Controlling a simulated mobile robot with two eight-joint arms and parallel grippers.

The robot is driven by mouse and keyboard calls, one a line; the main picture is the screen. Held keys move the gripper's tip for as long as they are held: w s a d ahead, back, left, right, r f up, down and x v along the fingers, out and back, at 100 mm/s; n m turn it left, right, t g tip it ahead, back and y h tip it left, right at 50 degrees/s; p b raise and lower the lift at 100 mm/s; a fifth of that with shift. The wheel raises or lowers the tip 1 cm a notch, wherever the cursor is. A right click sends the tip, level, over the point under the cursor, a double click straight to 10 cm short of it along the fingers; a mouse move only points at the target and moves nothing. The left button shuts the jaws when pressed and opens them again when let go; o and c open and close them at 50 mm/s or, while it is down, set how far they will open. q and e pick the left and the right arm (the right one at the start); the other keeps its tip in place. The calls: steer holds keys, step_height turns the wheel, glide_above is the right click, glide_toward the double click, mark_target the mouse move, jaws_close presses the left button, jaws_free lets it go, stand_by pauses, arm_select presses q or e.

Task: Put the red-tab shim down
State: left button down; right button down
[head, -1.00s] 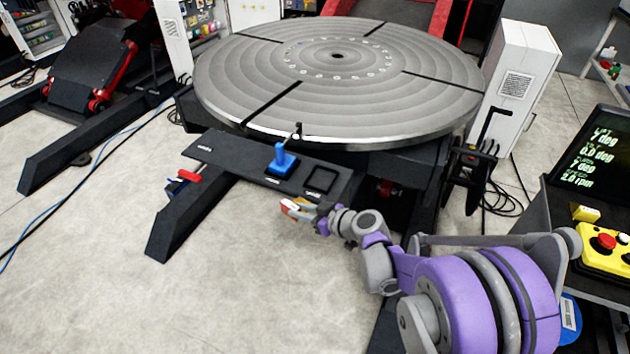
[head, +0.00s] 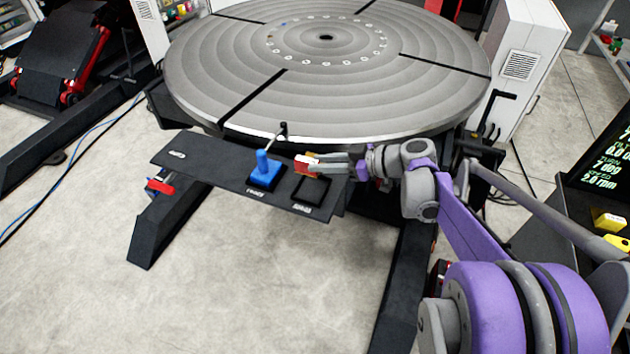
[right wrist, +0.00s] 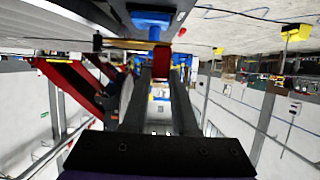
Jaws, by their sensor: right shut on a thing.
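The red-tab shim (head: 304,164) is a small piece with red, pale and yellowish parts at the tips of my right gripper (head: 322,163). The gripper is shut on it. In the head view it is over the dark shelf, just behind and above a black square-framed place (head: 312,190). In the right wrist view the red tab (right wrist: 162,56) shows between the fingertips, with a thin brass-coloured strip (right wrist: 125,44) beside it. I cannot tell the exact gap to the shelf. My left gripper is not in view.
A blue block with an upright post (head: 264,172) stands on the shelf (head: 215,168), left of the square place. A large round turntable (head: 330,80) is close behind. The shelf's left part is mostly bare.

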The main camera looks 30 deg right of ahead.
glide_above(321, 199)
steer(key=f, duration=0.4)
steer(key=shift+s+f+b, duration=0.2)
steer(key=shift+f+b, duration=0.15)
steer(key=shift+w+f+b, duration=0.1)
steer(key=shift+f+b, duration=0.2)
steer(key=shift+f, duration=2)
steer(key=shift+f, duration=0.1)
steer(key=c, duration=0.7)
jaws_free()
